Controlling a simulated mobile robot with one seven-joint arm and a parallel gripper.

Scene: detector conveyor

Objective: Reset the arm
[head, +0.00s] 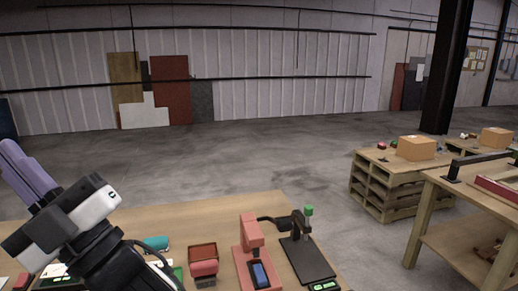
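My gripper (28,172) is raised at the far left of the head view, above the left end of a wooden table (215,212). Its purple fingers point up and to the left. They overlap from this angle, so I cannot tell whether they are apart or together. I see nothing held between them. My black and white wrist is below the fingers and hides the left part of the table.
On the table are a red device with a blue screen (260,275), a dark plate (307,262) with a green-topped post (308,211), a small red box (202,252) and a teal object (156,243). Pallets (375,190) and a workbench (440,179) stand right. Floor behind is clear.

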